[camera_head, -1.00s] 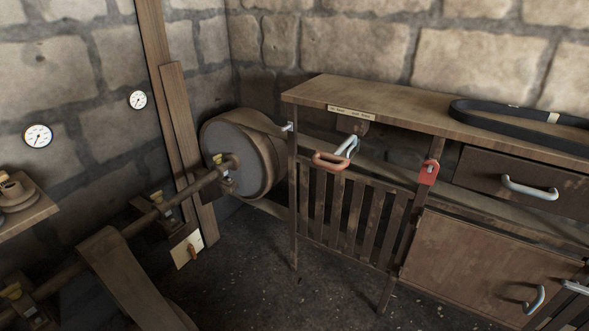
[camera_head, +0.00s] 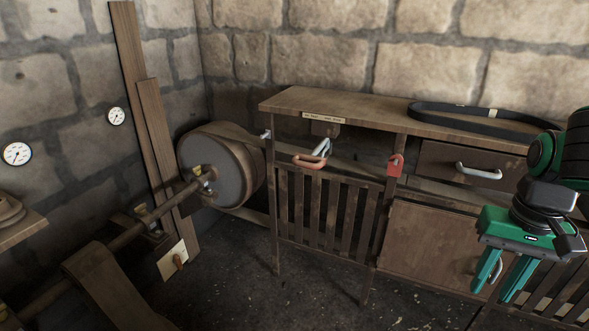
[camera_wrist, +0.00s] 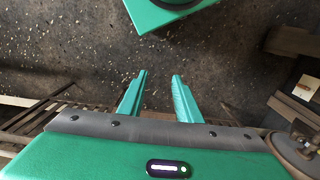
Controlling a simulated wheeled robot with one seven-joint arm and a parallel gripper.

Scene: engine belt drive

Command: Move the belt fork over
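A pale metal handle, which seems to belong to the belt fork (camera_head: 322,148), sits under the front edge of the wooden bench, below a small label plate (camera_head: 323,117). The fork's own prongs cannot be made out. My gripper (camera_head: 492,294) is at the right of the head view, well right of the handle, pointing down. Its green fingers are apart and empty, and they also show in the wrist view (camera_wrist: 160,76) above bare floor.
A red padlock-like tag (camera_head: 395,165) hangs on the guard's right post. A wide pulley (camera_head: 208,172) and shaft (camera_head: 150,222) stand at the left. A black belt (camera_head: 440,116) lies on the bench (camera_head: 285,98). A drawer (camera_head: 440,163) and cabinet door (camera_head: 420,235) are at the right.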

